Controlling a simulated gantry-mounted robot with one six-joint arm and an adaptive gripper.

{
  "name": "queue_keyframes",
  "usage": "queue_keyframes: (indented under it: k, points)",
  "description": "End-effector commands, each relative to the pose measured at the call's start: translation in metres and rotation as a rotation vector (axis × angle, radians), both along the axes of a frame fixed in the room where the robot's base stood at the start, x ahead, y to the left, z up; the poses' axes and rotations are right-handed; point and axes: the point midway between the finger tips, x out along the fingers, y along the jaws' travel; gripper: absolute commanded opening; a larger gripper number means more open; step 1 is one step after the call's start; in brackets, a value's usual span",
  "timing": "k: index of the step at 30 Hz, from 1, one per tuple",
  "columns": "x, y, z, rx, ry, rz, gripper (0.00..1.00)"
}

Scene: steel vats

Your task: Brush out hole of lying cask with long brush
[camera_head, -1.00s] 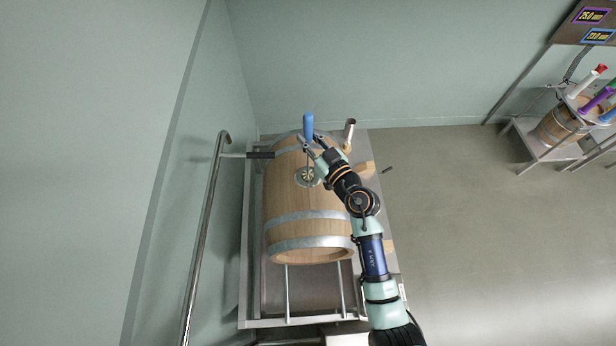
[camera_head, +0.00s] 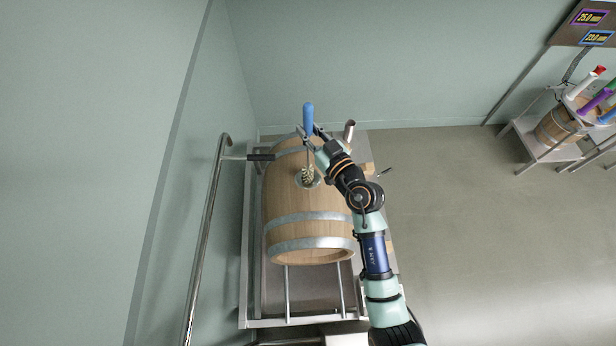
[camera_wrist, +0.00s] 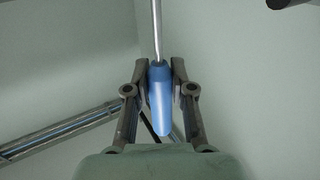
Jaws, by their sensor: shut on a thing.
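The wooden cask (camera_head: 308,203) with metal hoops lies on its side on a steel stand. Its hole has a round metal rim (camera_head: 312,184) on the upper side. My gripper (camera_head: 311,140) is shut on the long brush's blue handle (camera_head: 308,118), which also shows in the wrist view (camera_wrist: 160,95) between the two fingers. The brush's thin metal rod (camera_wrist: 156,30) runs away from the handle. In the head view the brush's bristles (camera_head: 308,174) show at the hole; I cannot tell how much of them is inside.
A metal tube (camera_head: 349,130) stands upright behind the cask on the right. A steel rail (camera_head: 206,230) runs along the left wall. A second stand (camera_head: 530,140) with a small cask and coloured-handled tools is at the far right. Open floor lies between.

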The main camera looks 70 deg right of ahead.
Motion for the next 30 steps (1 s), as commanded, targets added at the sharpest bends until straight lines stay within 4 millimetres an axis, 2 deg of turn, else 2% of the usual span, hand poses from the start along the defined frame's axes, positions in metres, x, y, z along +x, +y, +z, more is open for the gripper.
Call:
queue_keyframes:
  k: [18,30]
  points:
    - [0.000,0.000,0.065,-0.003,-0.001,-0.001,0.00]
    - [0.000,0.000,0.069,0.000,0.000,-0.001,0.00]
